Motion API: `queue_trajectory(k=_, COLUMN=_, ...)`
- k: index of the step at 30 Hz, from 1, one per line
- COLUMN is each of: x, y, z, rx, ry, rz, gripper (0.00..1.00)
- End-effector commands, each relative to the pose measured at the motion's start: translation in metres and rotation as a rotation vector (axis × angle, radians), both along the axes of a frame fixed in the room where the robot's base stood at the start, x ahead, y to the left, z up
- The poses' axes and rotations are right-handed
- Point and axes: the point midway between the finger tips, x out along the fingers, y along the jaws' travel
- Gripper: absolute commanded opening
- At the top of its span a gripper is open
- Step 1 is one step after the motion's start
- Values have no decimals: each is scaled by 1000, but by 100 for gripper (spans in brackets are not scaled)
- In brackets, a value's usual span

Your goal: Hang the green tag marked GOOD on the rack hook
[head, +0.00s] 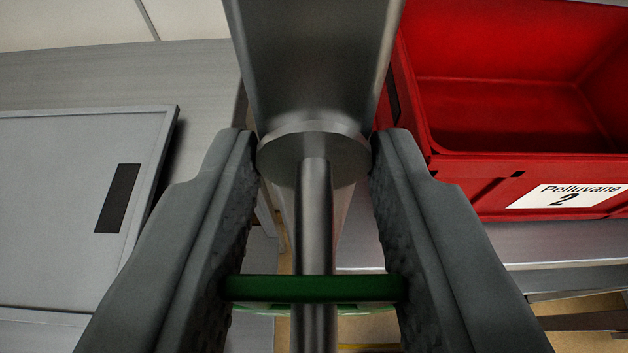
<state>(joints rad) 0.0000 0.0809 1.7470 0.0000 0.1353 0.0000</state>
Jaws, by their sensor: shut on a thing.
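A green tag (265,288) is held edge-on between the two grey fingers of my gripper (313,285). I see only a narrow green bar and a lighter green curved edge just below it. Its face and any marking are hidden. The rack hook (315,210) is a bare metal rod with a round flange (312,150) at its far end, fixed to a metal post (312,60). The rod runs down the picture between my fingers and crosses the green bar. I cannot tell whether it passes through the tag's opening.
A red crate (470,175) labelled "Pelluvane 2" stands at the right, close to the right finger in the picture. A grey panel (60,200) with a dark strip lies at the left on a grey surface (110,75). The metal post stands straight ahead.

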Motion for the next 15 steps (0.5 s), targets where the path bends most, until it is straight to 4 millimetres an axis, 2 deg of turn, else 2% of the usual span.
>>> queue_trajectory(k=7, x=0, y=0, z=0, rx=0, ry=0, rz=0, gripper=9)
queue_trajectory(k=8, x=0, y=0, z=0, rx=0, ry=0, rz=0, gripper=36)
queue_trajectory(k=10, x=0, y=0, z=0, rx=0, ry=0, rz=0, gripper=50)
queue_trajectory(k=11, x=0, y=0, z=0, rx=0, ry=0, rz=0, gripper=56)
queue_trajectory(k=15, x=0, y=0, z=0, rx=0, ry=0, rz=0, gripper=56)
